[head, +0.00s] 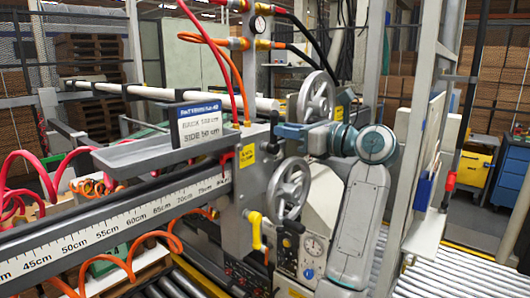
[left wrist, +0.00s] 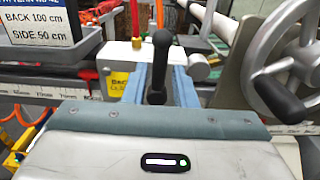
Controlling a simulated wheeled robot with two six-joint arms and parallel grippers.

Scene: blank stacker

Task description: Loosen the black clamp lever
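The black clamp lever (left wrist: 161,50) stands upright in the middle of the left wrist view, with a rounded knob on top. In the head view the lever (head: 273,124) is small, beside the grey post, at my left gripper's tips. My left gripper (head: 281,131) reaches leftward to it. In the left wrist view the gripper's blue-grey fingers (left wrist: 160,74) are apart, one on each side of the lever, with gaps visible beside its shaft. The lever's lower end is partly hidden by the gripper body. My right gripper is not in view.
Two grey handwheels, an upper one (head: 317,97) and a lower one (head: 288,188), stand close to the gripper. A sign (head: 199,123) and a grey tray (head: 160,150) lie to the left. A yellow handle (head: 255,229) hangs below. A ruler rail (head: 110,225) runs along the left.

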